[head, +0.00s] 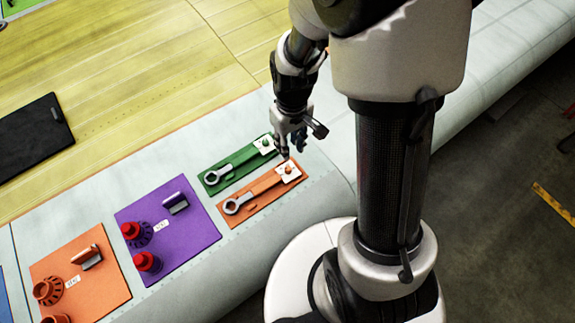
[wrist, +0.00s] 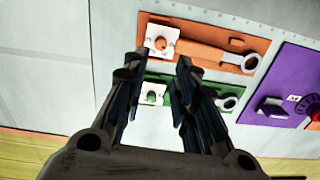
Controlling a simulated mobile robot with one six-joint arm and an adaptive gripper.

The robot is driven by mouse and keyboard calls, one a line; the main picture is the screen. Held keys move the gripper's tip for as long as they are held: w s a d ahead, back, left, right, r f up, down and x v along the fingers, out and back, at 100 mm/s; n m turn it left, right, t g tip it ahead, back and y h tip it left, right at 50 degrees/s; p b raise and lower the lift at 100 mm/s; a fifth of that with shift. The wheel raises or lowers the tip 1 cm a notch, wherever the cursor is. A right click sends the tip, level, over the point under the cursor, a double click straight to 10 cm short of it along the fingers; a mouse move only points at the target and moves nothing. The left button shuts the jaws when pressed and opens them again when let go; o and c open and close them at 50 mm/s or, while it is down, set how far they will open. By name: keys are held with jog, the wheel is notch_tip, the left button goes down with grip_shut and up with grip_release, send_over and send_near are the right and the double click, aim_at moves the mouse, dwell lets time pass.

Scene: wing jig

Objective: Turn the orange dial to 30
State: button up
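An orange panel (head: 265,194) lies on the pale wing surface and carries a white square plate (head: 292,177) with a small orange dial (head: 288,167). In the wrist view the orange dial (wrist: 160,43) is on its white plate, just beyond my fingertips; its marks are too small to read. My gripper (head: 292,151) is above the dial end of the orange and green panels. In the wrist view my gripper (wrist: 158,62) is open and empty, with a clear gap between its fingers. It appears apart from the dial.
A green panel (head: 221,172) with a green dial (wrist: 152,97) lies alongside. A wrench-like tool lies on each panel. To the left are a purple panel (head: 196,239) with red knobs and another orange panel (head: 112,296) with orange knobs. A black mat (head: 30,140) lies farther left.

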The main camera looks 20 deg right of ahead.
aim_at(288, 169)
jog(key=f, duration=1.2)
jog(key=shift+a, duration=0.2)
jog(key=shift+r, duration=0.1)
grip_shut()
